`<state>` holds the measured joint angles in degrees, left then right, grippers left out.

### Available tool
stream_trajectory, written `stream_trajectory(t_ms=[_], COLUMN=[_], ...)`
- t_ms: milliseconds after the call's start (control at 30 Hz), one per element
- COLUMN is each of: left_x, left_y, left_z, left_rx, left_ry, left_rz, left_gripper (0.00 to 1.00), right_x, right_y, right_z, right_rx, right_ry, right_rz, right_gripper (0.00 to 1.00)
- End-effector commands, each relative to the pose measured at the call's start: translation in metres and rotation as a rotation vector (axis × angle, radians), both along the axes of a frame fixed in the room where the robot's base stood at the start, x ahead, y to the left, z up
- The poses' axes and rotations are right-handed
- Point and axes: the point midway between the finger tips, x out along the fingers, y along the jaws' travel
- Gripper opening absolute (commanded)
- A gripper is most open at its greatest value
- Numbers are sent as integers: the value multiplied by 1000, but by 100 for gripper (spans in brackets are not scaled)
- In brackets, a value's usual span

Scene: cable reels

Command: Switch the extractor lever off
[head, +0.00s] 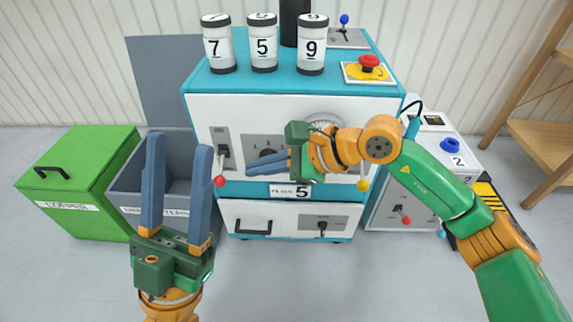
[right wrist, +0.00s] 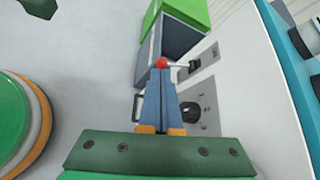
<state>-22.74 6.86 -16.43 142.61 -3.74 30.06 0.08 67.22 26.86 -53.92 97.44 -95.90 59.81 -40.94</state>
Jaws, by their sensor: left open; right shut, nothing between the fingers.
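A lever with a red ball (head: 219,181) sits at the left of the blue-and-white cabinet's (head: 345,103) front, its ball below its dark slot plate. My right gripper (head: 249,167) is shut and empty in front of the cabinet, pointing left; a gap separates its tips from the red ball. In the right wrist view, the red ball (right wrist: 161,63) appears just beyond the shut fingertips (right wrist: 160,78). Other levers have a yellow ball (head: 363,185) and a blue ball (head: 344,19). I cannot read which is the extractor's. My left gripper (head: 179,142) is open and empty, pointing up.
Canisters marked 7 (head: 218,48), 5 (head: 263,47) and 9 (head: 312,50) stand on top, near a red stop button (head: 369,62). A green bin (head: 88,165) and grey bin (head: 180,170) stand left. A smaller machine (head: 385,215) and wooden shelf (head: 545,130) stand right.

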Motion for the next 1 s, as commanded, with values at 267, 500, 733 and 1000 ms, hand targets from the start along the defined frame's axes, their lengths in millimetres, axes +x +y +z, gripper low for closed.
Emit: stream_trajectory(t_ms=[267,500,733,1000], left_x=[0,0,0,0], left_y=[0,0,0,0], left_z=[12,12,12,12], left_rx=[0,0,0,0], left_ry=[0,0,0,0], left_rz=[0,0,0,0], left_gripper=[50,50,50,50], right_x=[-23,-28,-28,-27], right_y=[-43,-51,-51,-51], right_z=[22,25,25,25], right_rx=[-2,-1,-1,-1], right_ry=[-1,1,1,0], right_rz=[-2,0,0,0], right_gripper=[0,0,0,0])
